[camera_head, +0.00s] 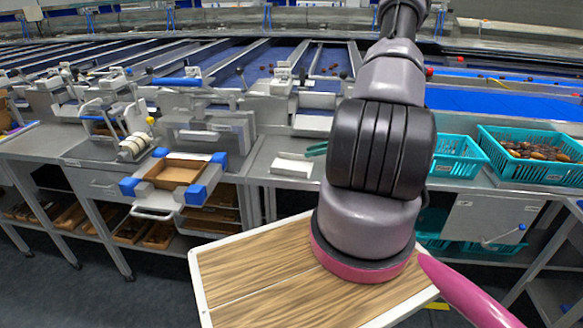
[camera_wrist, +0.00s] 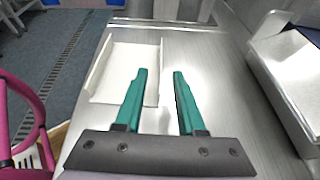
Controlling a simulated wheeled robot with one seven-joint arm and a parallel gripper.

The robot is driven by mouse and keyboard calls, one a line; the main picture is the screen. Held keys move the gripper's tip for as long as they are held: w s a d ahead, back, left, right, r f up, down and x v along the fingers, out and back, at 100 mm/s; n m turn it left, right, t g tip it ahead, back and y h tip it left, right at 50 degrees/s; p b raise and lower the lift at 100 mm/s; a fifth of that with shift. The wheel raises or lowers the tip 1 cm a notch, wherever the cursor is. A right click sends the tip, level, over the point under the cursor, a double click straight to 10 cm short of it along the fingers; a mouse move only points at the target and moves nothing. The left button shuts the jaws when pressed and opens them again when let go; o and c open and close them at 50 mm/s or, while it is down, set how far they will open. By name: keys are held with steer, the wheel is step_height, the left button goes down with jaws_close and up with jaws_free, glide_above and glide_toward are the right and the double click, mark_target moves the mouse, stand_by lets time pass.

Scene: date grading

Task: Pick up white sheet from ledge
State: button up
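The white sheet (camera_head: 292,166) lies flat on the steel ledge (camera_head: 262,160), left of my arm in the head view. In the wrist view the sheet (camera_wrist: 122,66) lies left of centre, with slightly raised-looking edges. In the head view only a bit of the green fingers (camera_head: 316,150) shows beside my arm, which hides the rest.
A brown box (camera_head: 176,174) in a blue-cornered holder stands left of the sheet. Teal crates (camera_head: 457,156) are at the right, one with dates. In the wrist view a steel box (camera_wrist: 290,75) stands at the right, and the floor (camera_wrist: 60,30) lies beyond the ledge's left edge.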

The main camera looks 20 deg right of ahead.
mark_target(292, 164)
steer(key=x, duration=0.8)
steer(key=shift+w+a+r, duration=0.1)
steer(key=shift+w+r, duration=0.05)
steer(key=shift+w, duration=0.05)
jaws_close()
